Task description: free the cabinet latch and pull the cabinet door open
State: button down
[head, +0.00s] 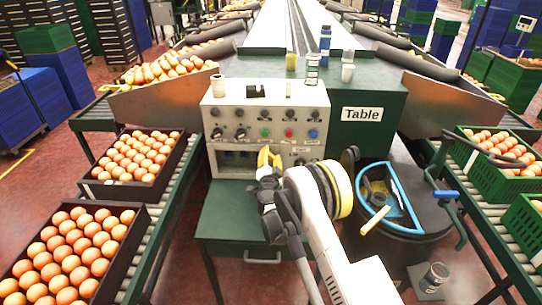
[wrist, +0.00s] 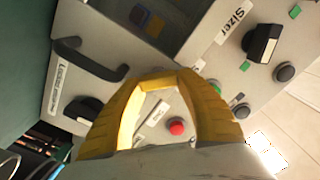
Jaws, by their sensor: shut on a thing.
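The grey panel there carries a black bar handle (wrist: 88,62), standing apart from the fingers at upper left. A black latch-like knob (wrist: 84,112) is just left of the left finger, beside a white label whose words I cannot read for sure. Whether the latch is free is not clear. No open door gap shows.
A red button (wrist: 177,128) shows between the fingers, and a black knob (wrist: 262,43) is at upper right. A green drawer unit (head: 240,215) stands below the cabinet. A dark round bin (head: 425,205) is at right.

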jog(key=shift+s+a, duration=0.1)
jog(key=shift+s+a+f+m+h, duration=0.1)
jog(key=shift+s+m+h, duration=0.3)
jog(key=shift+s+h, duration=0.3)
jog(key=shift+s, duration=0.15)
dwell(0.6)
jog(key=c, duration=0.8)
grip_release()
jog(key=shift+s+a, duration=0.1)
jog(key=s, duration=0.7)
jog(key=shift+s+a, duration=0.2)
jog(key=shift+a, duration=0.15)
